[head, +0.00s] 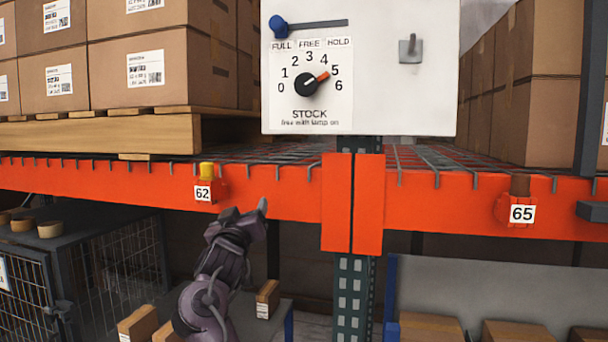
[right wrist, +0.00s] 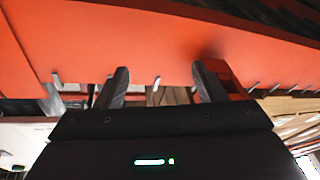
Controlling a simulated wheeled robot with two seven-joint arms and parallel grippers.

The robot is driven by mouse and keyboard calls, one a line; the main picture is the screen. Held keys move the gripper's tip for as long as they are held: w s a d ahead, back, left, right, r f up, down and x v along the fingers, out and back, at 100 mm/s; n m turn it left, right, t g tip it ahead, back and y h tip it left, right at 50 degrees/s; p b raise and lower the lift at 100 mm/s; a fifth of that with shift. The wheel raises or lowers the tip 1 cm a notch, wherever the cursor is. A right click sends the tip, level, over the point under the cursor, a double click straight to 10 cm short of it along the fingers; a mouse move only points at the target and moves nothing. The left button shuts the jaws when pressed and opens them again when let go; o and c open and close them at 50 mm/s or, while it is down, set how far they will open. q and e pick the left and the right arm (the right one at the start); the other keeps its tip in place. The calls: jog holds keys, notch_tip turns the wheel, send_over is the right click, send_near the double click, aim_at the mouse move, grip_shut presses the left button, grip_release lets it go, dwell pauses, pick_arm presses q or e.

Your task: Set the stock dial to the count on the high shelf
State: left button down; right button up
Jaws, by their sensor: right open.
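The stock dial (head: 307,85) is a black knob on a white panel, its orange pointer aimed up-right at about 5 on a scale of 0 to 6. Above it a blue lever knob (head: 278,27) sits at the left end of its slot, over FULL. Small print under STOCK mentions a lamp. Cartons (head: 145,70) are stacked on a pallet on the shelf at left, cut off by the picture edge. My right gripper (head: 246,212) is open and empty, below the dial and left of the post; its fingers (right wrist: 162,88) face the orange beam. My left gripper is out of view.
The orange beam (head: 280,188) runs across below the panel. It carries a yellow lamp (head: 207,170) over tag 62 and a brown one (head: 520,185) over tag 65. A grey handle (head: 410,48) is on the panel's right. A wire cage (head: 105,270) stands lower left.

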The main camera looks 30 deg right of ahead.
jog(key=s+d+r+m+g+h+p, duration=0.15)
jog(key=s+r, duration=0.25)
jog(key=r, duration=0.4)
jog(key=s+d+r+m+t+h+b, duration=0.1)
jog(key=s+r+m+h, duration=0.15)
jog(key=s+r, duration=0.4)
jog(key=m+g+p, duration=0.1)
jog(key=m+g, duration=0.1)
send_near(305, 87)
jog(key=w, duration=0.1)
jog(key=shift+m+h, duration=0.3)
jog(key=shift+h, duration=0.2)
jog(key=p+x, duration=0.2)
jog(key=x, duration=0.1)
jog(key=p+x, duration=0.2)
jog(key=x, duration=0.2)
jog(key=shift+s+d, duration=0.2)
jog(key=shift+d, duration=0.1)
jog(key=shift+w+d+r+p, duration=0.1)
jog(key=shift+w+d+p, duration=0.35)
jog(key=shift+d+p, duration=0.05)
jog(key=shift+c, duration=0.4)
jog(key=c, duration=0.9)
jog(key=shift+t, duration=0.35)
